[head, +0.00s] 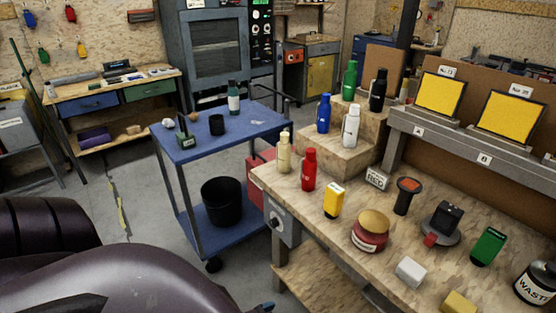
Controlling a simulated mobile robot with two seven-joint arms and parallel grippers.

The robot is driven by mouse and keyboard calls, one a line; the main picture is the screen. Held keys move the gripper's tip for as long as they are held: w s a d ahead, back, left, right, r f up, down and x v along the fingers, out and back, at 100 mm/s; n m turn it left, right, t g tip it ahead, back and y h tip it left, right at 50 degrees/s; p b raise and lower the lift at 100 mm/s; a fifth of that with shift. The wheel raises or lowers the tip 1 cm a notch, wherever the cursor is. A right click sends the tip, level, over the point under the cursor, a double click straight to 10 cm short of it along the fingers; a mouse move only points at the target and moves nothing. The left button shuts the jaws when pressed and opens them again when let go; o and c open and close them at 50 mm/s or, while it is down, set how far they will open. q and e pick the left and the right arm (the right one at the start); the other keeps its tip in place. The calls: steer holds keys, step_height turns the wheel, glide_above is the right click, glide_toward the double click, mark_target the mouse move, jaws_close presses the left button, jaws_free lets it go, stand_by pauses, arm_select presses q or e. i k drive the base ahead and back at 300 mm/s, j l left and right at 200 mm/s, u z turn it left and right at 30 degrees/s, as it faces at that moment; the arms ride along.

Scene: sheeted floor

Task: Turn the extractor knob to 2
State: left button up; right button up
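The knob is small in the head view. Its number marks and the setting it points to cannot be read. Neither of my grippers can be made out in the head view, and nothing is seen touching the knob.
A blue cart (262,122) stands left of the bench, with a black bin (222,203) on its lower shelf. Bottles, including a red one (309,172), crowd the bench. A dark, glossy rounded shape (150,285) fills the lower left. Grey floor shows between it and the cart.

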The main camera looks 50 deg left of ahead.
mark_target(273, 222)
steer(key=u, duration=0.45)
steer(key=j+u, duration=0.15)
steer(key=u, duration=0.75)
